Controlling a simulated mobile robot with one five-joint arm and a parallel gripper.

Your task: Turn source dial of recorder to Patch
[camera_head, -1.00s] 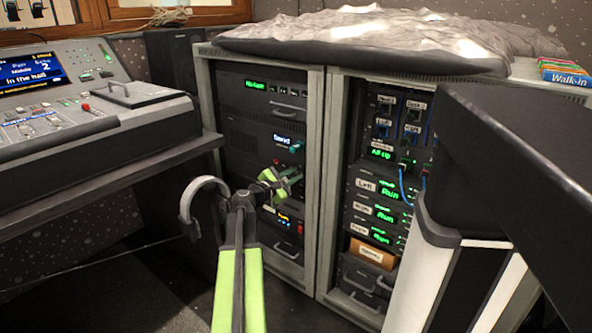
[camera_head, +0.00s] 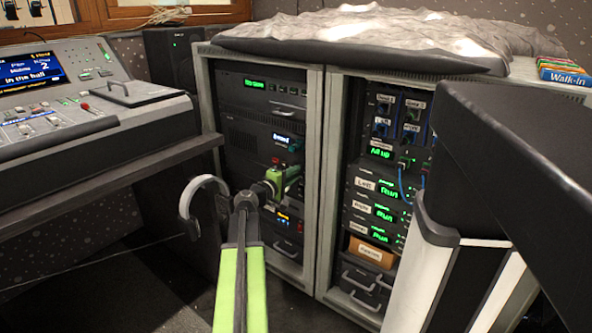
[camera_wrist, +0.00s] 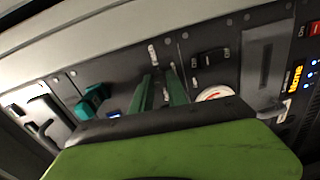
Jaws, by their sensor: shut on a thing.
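The recorder (camera_head: 250,140) is a dark unit in the left rack, with a small lit display (camera_head: 282,139) whose word is too blurred to be sure of. My gripper (camera_head: 292,177) is at the rack front, below that display. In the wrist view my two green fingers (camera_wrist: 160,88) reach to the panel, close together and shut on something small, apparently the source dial. The dial itself is hidden between and behind the fingers. Small white labels by the fingertips are unreadable. A teal knob (camera_wrist: 92,99) stands on the panel left of the fingers, apart from them.
A red button (camera_head: 275,160) is beside my gripper. Headphones (camera_head: 192,195) hang left of my arm. The right rack (camera_head: 328,190) and mixing desk (camera_head: 95,140) flank it.

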